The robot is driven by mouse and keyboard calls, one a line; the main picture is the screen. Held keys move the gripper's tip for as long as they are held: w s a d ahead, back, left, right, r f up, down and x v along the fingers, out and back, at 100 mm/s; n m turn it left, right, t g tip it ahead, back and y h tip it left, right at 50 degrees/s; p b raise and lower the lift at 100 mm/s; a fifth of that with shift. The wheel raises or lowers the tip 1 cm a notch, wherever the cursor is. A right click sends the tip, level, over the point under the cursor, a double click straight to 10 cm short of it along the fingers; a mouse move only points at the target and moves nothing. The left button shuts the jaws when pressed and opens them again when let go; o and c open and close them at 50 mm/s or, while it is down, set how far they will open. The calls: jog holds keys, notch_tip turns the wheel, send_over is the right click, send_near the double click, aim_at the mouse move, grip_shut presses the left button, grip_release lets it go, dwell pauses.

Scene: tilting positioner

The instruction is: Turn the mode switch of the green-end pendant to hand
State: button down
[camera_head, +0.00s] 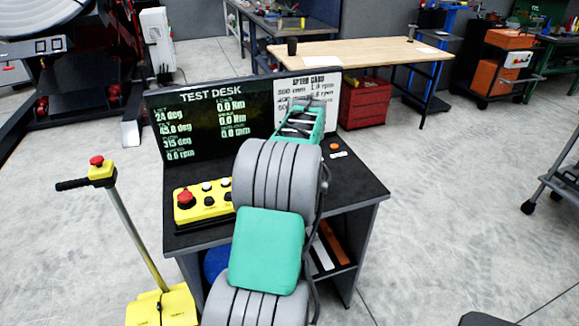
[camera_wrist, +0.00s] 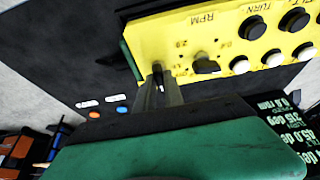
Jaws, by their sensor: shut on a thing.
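The yellow pendant (camera_wrist: 215,45) fills the upper part of the wrist view, with a green strip (camera_wrist: 131,62) at its left end. My gripper (camera_wrist: 158,76) is at that green end, its fingers closed around a small dark switch (camera_wrist: 157,68) that is mostly hidden between them. I cannot read the switch's markings or its position. A black RPM knob (camera_wrist: 206,65) sits just right of the fingers. In the head view a yellow pendant (camera_head: 186,217) with a red stop button lies on the desk; my arm hides its right part and my gripper.
White and black buttons (camera_wrist: 272,58) line the pendant to the right of the RPM knob. The test desk screen (camera_head: 205,115) stands behind it. A yellow pedestal (camera_head: 102,172) with a red button stands left of the dark desk (camera_head: 360,190).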

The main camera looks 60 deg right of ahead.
jog(key=c, duration=1.4)
grip_release()
jog(key=shift+c, duration=0.2)
jog(key=shift+r, duration=0.1)
jog(key=v, duration=0.7)
jog(key=shift+r+b, duration=0.25)
jog(key=shift+b, duration=0.05)
jog(key=shift+s+a, duration=0.1)
